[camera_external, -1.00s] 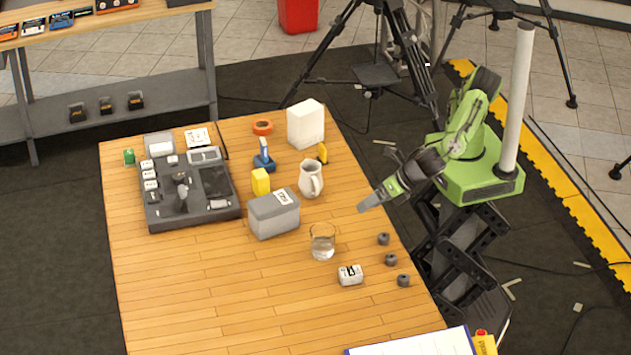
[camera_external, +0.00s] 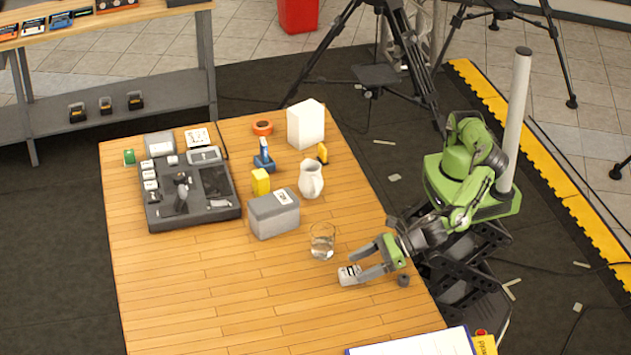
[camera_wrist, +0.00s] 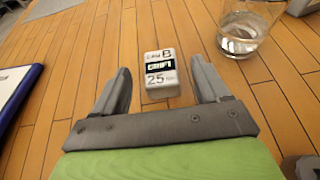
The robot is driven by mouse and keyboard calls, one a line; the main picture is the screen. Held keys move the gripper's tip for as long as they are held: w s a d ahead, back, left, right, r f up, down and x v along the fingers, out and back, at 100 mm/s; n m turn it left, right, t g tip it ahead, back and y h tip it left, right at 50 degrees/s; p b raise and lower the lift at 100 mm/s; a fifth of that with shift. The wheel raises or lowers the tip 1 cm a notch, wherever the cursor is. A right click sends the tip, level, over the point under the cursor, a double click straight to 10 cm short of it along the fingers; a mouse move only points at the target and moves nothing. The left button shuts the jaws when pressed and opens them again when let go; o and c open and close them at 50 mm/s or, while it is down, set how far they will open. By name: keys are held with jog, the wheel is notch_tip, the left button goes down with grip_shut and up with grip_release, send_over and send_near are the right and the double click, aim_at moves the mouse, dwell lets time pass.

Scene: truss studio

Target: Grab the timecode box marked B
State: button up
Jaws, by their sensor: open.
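The timecode box marked B (camera_wrist: 160,78) is a small white box with a black label strip, a "B" and "25" on its top. It lies on the wooden table, and it also shows in the external view (camera_external: 348,276). My gripper (camera_wrist: 160,88) is open, its two grey fingers apart, one on each side of the box's near part in the wrist view. In the external view, my gripper (camera_external: 362,262) is low at the table's right side beside the box. I cannot tell whether a finger touches it.
A glass of water (camera_wrist: 245,30) stands close by, right of the box in the wrist view. A clipboard (camera_external: 415,343) lies at the near edge. A grey case (camera_external: 273,222) and white jug (camera_external: 311,180) stand farther back. Table left of the box is clear.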

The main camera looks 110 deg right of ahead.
aim_at(353, 271)
jog(key=b+x, duration=0.1)
jog(key=x, duration=0.3)
jog(key=shift+s+f+b, duration=0.1)
jog(key=shift+f+b, duration=0.2)
jog(key=shift+b, duration=0.1)
jog(key=shift+s+r, duration=0.1)
jog(key=shift+r, duration=0.1)
